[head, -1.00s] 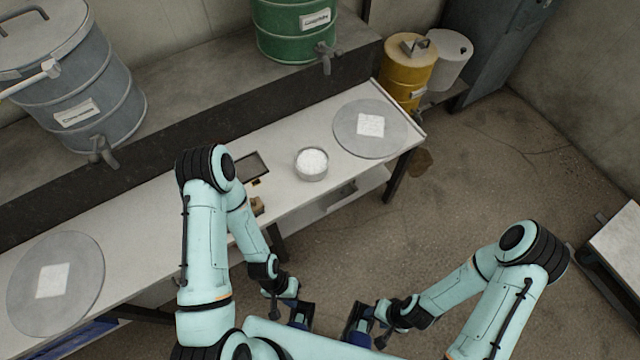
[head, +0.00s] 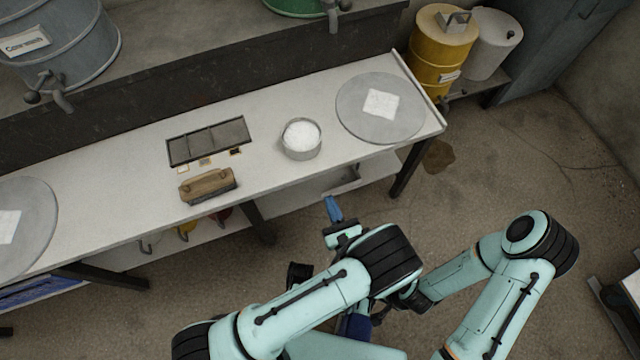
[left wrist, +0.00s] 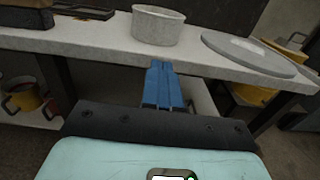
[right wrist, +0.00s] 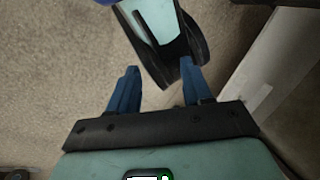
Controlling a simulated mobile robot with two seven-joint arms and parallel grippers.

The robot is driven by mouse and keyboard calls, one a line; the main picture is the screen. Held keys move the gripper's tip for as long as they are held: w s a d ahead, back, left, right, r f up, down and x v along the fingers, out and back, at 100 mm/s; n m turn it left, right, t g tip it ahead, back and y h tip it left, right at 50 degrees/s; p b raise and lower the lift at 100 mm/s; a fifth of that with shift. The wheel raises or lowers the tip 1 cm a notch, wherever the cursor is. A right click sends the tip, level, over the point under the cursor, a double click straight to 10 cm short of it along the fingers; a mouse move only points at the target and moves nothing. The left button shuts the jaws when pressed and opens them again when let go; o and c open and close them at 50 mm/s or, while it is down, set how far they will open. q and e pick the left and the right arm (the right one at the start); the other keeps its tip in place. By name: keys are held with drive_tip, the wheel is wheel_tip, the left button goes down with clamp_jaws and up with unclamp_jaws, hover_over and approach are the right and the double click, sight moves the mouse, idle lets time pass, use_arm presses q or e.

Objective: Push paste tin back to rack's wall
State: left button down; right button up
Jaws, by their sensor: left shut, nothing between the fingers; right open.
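A round grey metal tin (head: 301,146) with white contents stands upright on the white bench; its pale side shows in the left wrist view (left wrist: 158,29). I cannot tell whether it is the paste tin. A dark, shallow divided rack (head: 208,141) lies left of it, with small labels along its front. My left gripper (head: 332,205) is shut and empty, in front of the bench and apart from the tin; its blue fingers show in the left wrist view (left wrist: 162,68). My right gripper (right wrist: 160,68) is open and empty over the floor, mostly hidden in the head view.
A brown wooden-backed block (head: 208,186) sits by the bench's front edge. A grey disc with a white sheet (head: 350,110) lies right of the tin. Under the bench (head: 110,205) is a shelf with red and yellow items. Yellow and white drums (head: 440,50) stand beyond the right end.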

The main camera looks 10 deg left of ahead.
sight(310, 155)
use_arm(q)
drive_tip(key=b+x, duration=0.1)
drive_tip(key=x, duration=1.2)
drive_tip(key=shift+a, duration=0.15)
use_arm(e)
drive_tip(key=shift+w+d+f+t, duration=0.2)
drive_tip(key=shift+w+d+f, duration=0.1)
drive_tip(key=shift+w+f, duration=0.25)
drive_tip(key=shift+w+d+f+t, duration=0.25)
drive_tip(key=shift+w+f, duration=0.1)
drive_tip(key=shift+w, duration=0.3)
use_arm(q)
drive_tip(key=shift+b+x, duration=0.3)
drive_tip(key=shift+x, duration=1.6)
use_arm(e)
drive_tip(key=shift+w, duration=0.1)
